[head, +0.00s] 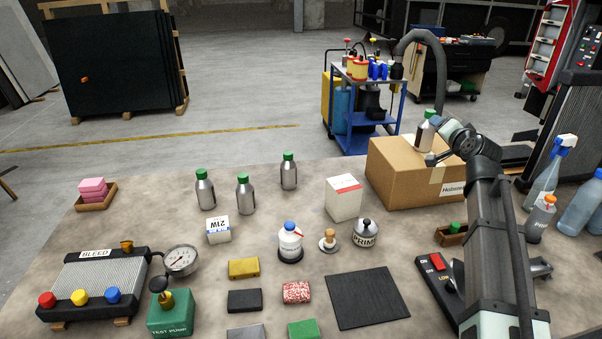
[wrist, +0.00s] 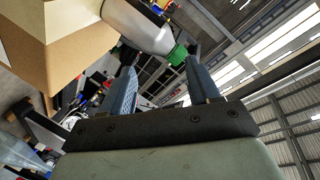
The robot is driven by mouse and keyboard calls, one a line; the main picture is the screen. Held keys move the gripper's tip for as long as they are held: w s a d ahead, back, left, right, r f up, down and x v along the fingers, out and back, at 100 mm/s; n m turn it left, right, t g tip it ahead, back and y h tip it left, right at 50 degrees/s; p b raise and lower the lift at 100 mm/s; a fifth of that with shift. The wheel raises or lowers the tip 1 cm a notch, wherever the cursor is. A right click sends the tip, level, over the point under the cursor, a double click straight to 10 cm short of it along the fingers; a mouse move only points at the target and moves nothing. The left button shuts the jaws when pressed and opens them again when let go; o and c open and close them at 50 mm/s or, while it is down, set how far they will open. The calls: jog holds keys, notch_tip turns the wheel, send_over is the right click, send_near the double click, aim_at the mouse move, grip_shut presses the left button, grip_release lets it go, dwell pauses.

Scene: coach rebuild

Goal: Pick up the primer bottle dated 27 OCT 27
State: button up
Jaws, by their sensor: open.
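A silver bottle with a green cap and pale label (head: 424,137) appears to stand upright on the cardboard box (head: 400,178) in the head view. It also shows in the wrist view (wrist: 139,26), with its green cap near the fingertips. My gripper (wrist: 160,66) is open, close to this bottle, and nothing is held; it also shows in the head view (head: 433,141). Three similar bottles stand on the table, a left one (head: 205,190), a middle one (head: 245,195) and a right one (head: 289,172). I cannot read a date on any bottle.
A white carton (head: 343,200) stands left of the box. A white bottle with a blue cap (head: 290,242), a round PRIME container (head: 366,234), a gauge (head: 181,260) and several blocks are on the table. Spray bottles (head: 548,180) stand at the right.

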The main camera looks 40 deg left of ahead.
jog(key=s+a+f+n+g+y, duration=0.1)
jog(key=s+a+f+n, duration=0.15)
jog(key=s+a, duration=0.45)
jog(key=s+a+f+n+g, duration=0.1)
jog(key=s+a+f+n, duration=0.2)
jog(key=a, duration=0.7)
jog(key=n+g, duration=0.2)
jog(key=n, duration=0.4)
send_near(289, 155)
jog(key=shift+y, duration=0.3)
jog(key=x, duration=0.6)
jog(key=shift+s+a+f, duration=0.1)
jog(key=shift+a+f, duration=0.05)
jog(key=shift+w+x, duration=0.2)
jog(key=shift+x, duration=2.5)
jog(key=shift+d, duration=0.25)
jog(key=shift+c, duration=0.4)
grip_shut()
